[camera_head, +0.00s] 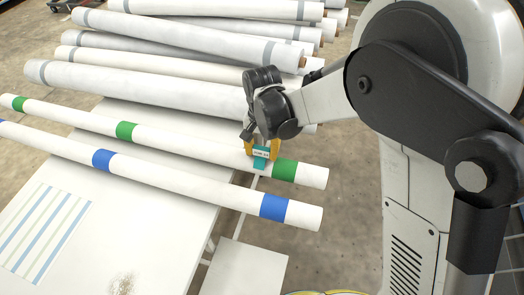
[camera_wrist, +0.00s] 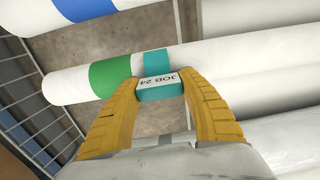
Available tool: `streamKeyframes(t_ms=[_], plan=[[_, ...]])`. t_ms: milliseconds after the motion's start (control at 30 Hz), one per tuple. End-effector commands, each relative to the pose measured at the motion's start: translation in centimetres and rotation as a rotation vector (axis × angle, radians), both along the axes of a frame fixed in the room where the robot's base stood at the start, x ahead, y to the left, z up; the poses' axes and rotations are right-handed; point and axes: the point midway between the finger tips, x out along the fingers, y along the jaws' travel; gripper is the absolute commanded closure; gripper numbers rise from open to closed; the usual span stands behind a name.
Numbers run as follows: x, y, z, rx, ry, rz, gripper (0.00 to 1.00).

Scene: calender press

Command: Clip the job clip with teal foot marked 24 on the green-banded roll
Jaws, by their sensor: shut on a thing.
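The job clip (camera_wrist: 160,89) has a white label reading JOB 24 and a teal body. My gripper (camera_wrist: 160,84) is shut on it, one yellow finger on each side. The clip's teal foot (camera_wrist: 156,60) lies across the green-banded roll (camera_wrist: 222,52), beside its green band (camera_wrist: 110,74). In the head view the clip (camera_head: 261,153) is at the right part of the green-banded roll (camera_head: 200,150), just left of the end green band (camera_head: 285,170). I cannot tell whether the foot is snapped around the roll or only against it.
A blue-banded roll (camera_head: 180,178) lies parallel in front, on the white table (camera_head: 150,240). Several white and grey-banded rolls (camera_head: 150,85) are stacked behind. A striped sheet (camera_head: 40,235) lies at the table's left. Open floor (camera_head: 345,215) is to the right.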

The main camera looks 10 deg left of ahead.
Motion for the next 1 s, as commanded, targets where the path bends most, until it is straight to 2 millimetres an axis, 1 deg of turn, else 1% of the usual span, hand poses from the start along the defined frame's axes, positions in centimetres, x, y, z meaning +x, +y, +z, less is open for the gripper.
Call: streamKeyframes(t_ms=[1000], plan=[[0.0, 0.0, -0.85, 0.0, 0.0, 0.0, 0.74]])
